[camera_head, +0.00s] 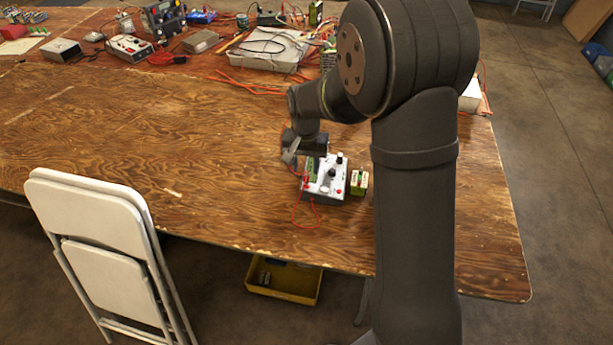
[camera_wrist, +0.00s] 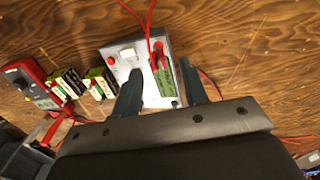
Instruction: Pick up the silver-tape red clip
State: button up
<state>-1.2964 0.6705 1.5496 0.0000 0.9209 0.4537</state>
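A white charger box (camera_wrist: 127,70) with a red button fills the middle of the wrist view. It also shows in the head view (camera_head: 327,192), just right of and below my gripper. A green battery pack (camera_wrist: 167,80) lies at its right side. A red clip (camera_wrist: 157,48) with red wire sits at the far end of that pack. Another red piece (camera_wrist: 52,130), perhaps a clip, lies at the lower left. I cannot make out silver tape on either. My gripper (camera_wrist: 162,92) is open and empty, its fingers on either side of the green pack, with no clear contact.
More battery packs (camera_wrist: 97,84) and a red meter (camera_wrist: 30,84) lie left in the wrist view. One green pack (camera_head: 358,182) stands right of the charger. Loose red wires curl around it. The wooden table (camera_head: 130,110) is clear to the left; electronics crowd its back.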

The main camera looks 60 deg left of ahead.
aim_at(306, 172)
notch_tip(306, 172, down, 4)
jog(key=shift+w+f, duration=0.1)
jog(key=c, duration=0.9)
jog(key=shift+o, duration=0.2)
jog(key=shift+r, duration=0.65)
notch_tip(306, 172, up, 3)
jog(key=shift+f, duration=0.15)
jog(key=w+d+r, duration=0.7)
jog(key=d, duration=0.2)
jog(key=shift+w, duration=0.35)
